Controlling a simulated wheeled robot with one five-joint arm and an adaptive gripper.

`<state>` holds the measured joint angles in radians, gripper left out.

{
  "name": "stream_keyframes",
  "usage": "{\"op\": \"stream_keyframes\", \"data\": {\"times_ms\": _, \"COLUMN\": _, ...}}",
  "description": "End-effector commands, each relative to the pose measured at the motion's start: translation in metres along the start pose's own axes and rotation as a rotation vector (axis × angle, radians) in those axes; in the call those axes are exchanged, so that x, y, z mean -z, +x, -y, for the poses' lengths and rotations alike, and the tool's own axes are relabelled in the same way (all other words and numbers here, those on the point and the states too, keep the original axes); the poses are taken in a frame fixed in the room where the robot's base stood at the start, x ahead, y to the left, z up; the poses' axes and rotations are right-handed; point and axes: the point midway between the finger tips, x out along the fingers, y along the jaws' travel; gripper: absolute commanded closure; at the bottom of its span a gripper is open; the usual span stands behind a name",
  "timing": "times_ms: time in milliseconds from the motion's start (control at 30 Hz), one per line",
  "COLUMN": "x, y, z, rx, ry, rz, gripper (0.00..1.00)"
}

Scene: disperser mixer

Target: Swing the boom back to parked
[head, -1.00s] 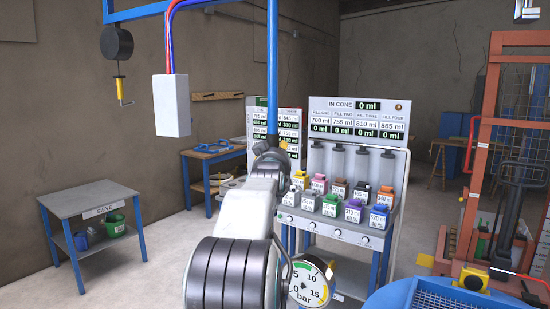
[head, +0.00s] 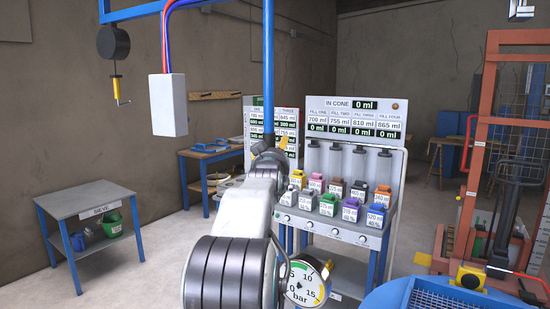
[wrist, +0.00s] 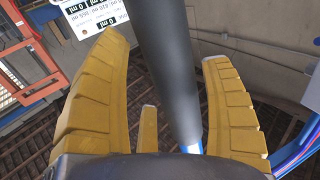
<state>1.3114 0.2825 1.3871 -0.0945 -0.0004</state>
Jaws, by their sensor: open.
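The blue boom (head: 135,11) crosses the top left of the head view, partly out of frame. A thin blue rod (head: 268,75) hangs straight down from the top edge to my gripper (head: 277,147). In the wrist view, a dark grey cylindrical grip (wrist: 165,60) on the blue rod (wrist: 192,140) passes between the yellow fingers of my gripper (wrist: 165,50). The fingers are open, with a visible gap on each side of the grip. In the head view my arm hides the rod's lower end.
A white box (head: 168,105) hangs on red and blue cables, left of the rod. A dispenser stand (head: 355,125) with several coloured bottles is behind my arm. A sieve table (head: 87,197) stands at left, an orange frame (head: 470,150) at right. Floor between table and stand is clear.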

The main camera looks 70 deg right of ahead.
Motion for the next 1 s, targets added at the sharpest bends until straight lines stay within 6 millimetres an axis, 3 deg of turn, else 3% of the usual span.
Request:
{"op": "stream_keyframes", "data": {"times_ms": 367, "x": 0.002, "y": -0.012, "z": 0.001, "rx": 0.001, "ry": 0.000, "rz": -0.003, "gripper": 0.27}}
{"op": "stream_keyframes", "data": {"times_ms": 1000, "x": 0.002, "y": -0.102, "z": 0.000, "rx": -0.001, "ry": 0.000, "rz": -0.003, "gripper": 0.27}}
